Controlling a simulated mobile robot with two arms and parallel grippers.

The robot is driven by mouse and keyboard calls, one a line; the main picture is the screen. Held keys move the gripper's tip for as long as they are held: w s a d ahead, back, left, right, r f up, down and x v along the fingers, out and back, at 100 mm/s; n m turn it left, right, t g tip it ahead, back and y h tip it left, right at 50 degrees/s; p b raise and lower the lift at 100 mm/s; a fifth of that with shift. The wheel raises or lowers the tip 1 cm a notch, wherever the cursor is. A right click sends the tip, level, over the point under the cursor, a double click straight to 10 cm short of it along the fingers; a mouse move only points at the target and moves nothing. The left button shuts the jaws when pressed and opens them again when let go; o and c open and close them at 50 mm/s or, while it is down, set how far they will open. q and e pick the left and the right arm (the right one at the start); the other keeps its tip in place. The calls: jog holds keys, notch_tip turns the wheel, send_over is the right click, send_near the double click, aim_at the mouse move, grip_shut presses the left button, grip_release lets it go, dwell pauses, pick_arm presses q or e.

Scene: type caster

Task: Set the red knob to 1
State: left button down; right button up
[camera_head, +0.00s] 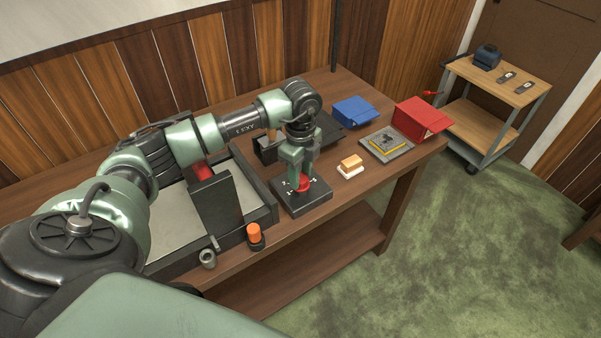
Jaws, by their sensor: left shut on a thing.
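The red knob (304,184) sits on top of a dark square base (312,203) near the front edge of the wooden workbench. Small white marks show on the base around the knob, too small to read. My left gripper (299,178) points down over the base and is shut on the red knob. The fingers hide part of the knob, so its setting cannot be told. My right gripper is not in view.
A tray (165,222) with an upright dark plate (217,205) lies left of the base. An orange-topped piece (254,234), a brush-like block (351,165), a blue box (354,111) and a red box (415,119) stand around it. A cart (500,85) stands beyond.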

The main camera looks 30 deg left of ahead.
pick_arm(q)
jog(key=shift+w+a+r, duration=0.1)
dwell(0.5)
jog(key=c, duration=0.9)
grip_release()
notch_tip(320, 180, up, 8)
jog(key=shift+f+b, duration=0.1)
jog(key=shift+b, duration=0.75)
jog(key=shift+f, duration=0.15)
